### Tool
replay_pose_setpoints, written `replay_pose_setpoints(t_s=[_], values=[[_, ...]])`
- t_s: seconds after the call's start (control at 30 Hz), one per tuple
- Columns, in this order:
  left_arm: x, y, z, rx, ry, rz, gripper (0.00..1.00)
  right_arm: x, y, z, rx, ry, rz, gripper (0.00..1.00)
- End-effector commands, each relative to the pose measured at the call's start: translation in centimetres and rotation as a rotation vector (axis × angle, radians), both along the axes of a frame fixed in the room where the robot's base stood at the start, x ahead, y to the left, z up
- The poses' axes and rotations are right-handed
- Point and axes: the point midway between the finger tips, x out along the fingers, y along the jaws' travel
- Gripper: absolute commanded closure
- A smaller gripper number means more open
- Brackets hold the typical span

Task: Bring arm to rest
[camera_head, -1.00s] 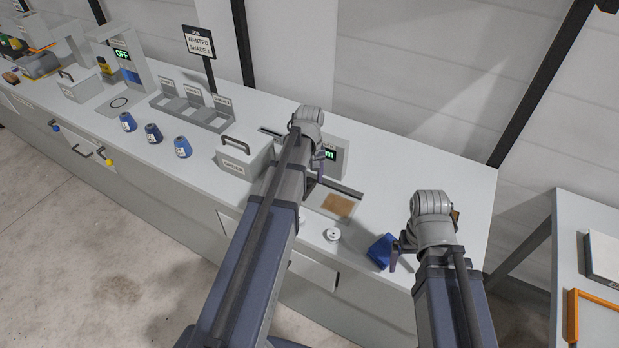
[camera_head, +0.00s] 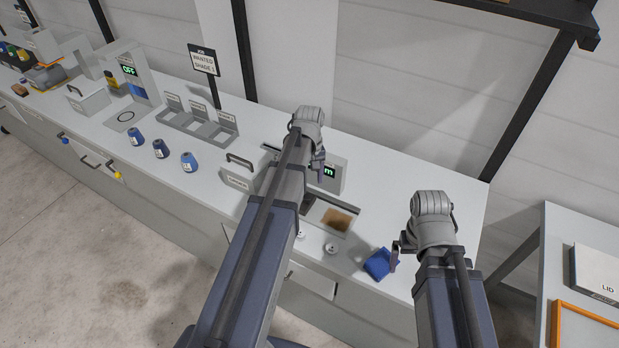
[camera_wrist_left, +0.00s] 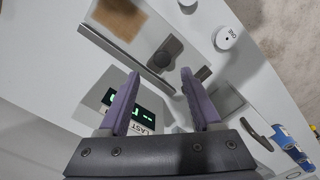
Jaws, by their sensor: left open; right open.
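My left arm reaches in from the bottom middle of the head view, over the white bench (camera_head: 430,270). My left gripper (camera_head: 318,172) is beside the box with the green display (camera_head: 328,172). In the left wrist view its two purple fingers (camera_wrist_left: 160,90) are spread wide with nothing held between them. My right arm is further right.
A tan square (camera_head: 336,219) lies on a plate near the left arm. A white round piece (camera_head: 331,248) is at the front edge. Several blue bottles (camera_head: 160,148) stand to the left by grey slotted holders (camera_head: 198,121). A side table (camera_head: 585,230) holds a white box (camera_head: 597,272).

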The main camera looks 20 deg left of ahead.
Motion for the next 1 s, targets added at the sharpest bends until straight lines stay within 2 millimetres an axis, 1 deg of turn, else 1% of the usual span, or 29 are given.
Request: replay_pose_setpoints(t_s=[0.33, 0.37, 0.43, 0.47, 0.57, 0.6, 0.67, 0.7, 0.8, 0.9, 1.0], values=[[0.0, 0.0, -0.1, 0.000, 0.000, -0.001, 0.34, 0.0, 0.0, -0.1, 0.000, 0.000, 0.000, 0.00], [-0.1, -0.1, -0.1, 0.000, 0.000, -0.004, 0.34, 0.0, 0.0, -0.1, 0.000, 0.000, 0.000, 0.00], [-0.5, -1.1, -0.5, 0.002, 0.002, -0.034, 0.34, 0.0, 0.0, -0.5, 0.000, 0.000, 0.000, 0.00], [-0.8, -1.9, -0.7, 0.004, 0.005, -0.060, 0.34, 0.0, 0.0, -0.7, 0.000, 0.000, 0.000, 0.00], [-2.7, -6.1, -1.8, 0.015, 0.014, -0.204, 0.34, 0.0, 0.0, -1.9, 0.000, 0.000, 0.001, 0.00], [-3.8, -8.1, -2.4, 0.021, 0.019, -0.281, 0.34, 0.0, 0.0, -2.4, 0.000, 0.000, 0.001, 0.00], [-5.6, -11.0, -3.2, 0.032, 0.028, -0.405, 0.34, 0.0, 0.0, -3.2, 0.000, 0.000, 0.002, 0.00], [-6.8, -12.8, -3.6, 0.038, 0.034, -0.485, 0.34, 0.0, 0.0, -3.7, -0.001, 0.000, 0.002, 0.00], [-9.9, -16.6, -4.7, 0.055, 0.049, -0.674, 0.34, 0.0, 0.0, -4.7, -0.001, 0.000, 0.003, 0.00], [-12.5, -19.3, -5.4, 0.069, 0.060, -0.831, 0.34, 0.0, 0.0, -5.5, -0.001, 0.000, 0.003, 0.00], [-14.4, -21.0, -5.9, 0.080, 0.069, -0.944, 0.34, 0.0, 0.0, -6.0, -0.001, 0.000, 0.004, 0.00]])
